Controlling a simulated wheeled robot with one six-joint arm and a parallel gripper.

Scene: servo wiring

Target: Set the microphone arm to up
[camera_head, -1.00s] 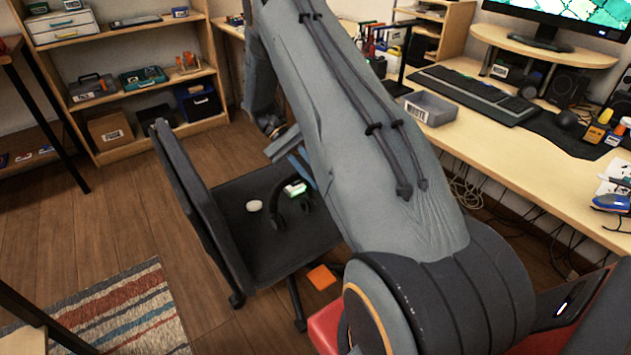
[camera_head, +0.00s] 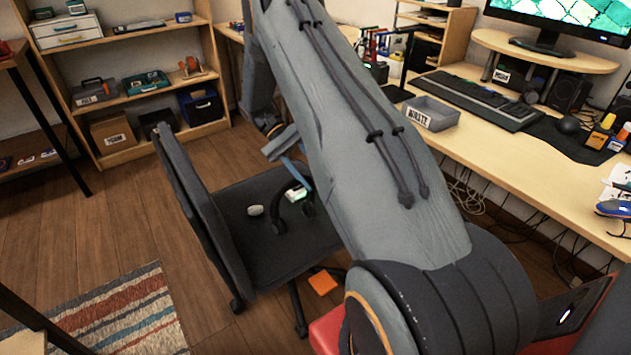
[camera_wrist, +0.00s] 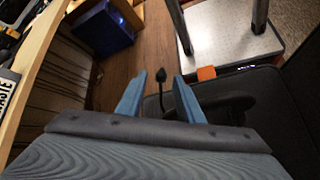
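A black headset (camera_head: 279,222) lies on the dark chair seat in the head view, partly hidden by my arm. In the wrist view a thin dark stalk with a rounded tip (camera_wrist: 161,76), which looks like the microphone arm, points toward the top of the picture. A dark curved part, likely the headset (camera_wrist: 228,106), lies to its right. My gripper (camera_wrist: 158,97) is open, with its two blue fingers apart. The stalk appears between them in the picture; I cannot tell whether they surround or touch it. In the head view my gripper (camera_head: 297,167) is over the seat, partly hidden.
The chair backrest (camera_head: 200,215) rises left of the seat. A small pale rounded object (camera_head: 255,210) and a white-green item (camera_head: 296,194) are near the headset. The desk (camera_head: 480,145) with a grey WASTE bin (camera_head: 432,113) is to the right. Open floor lies left of the chair.

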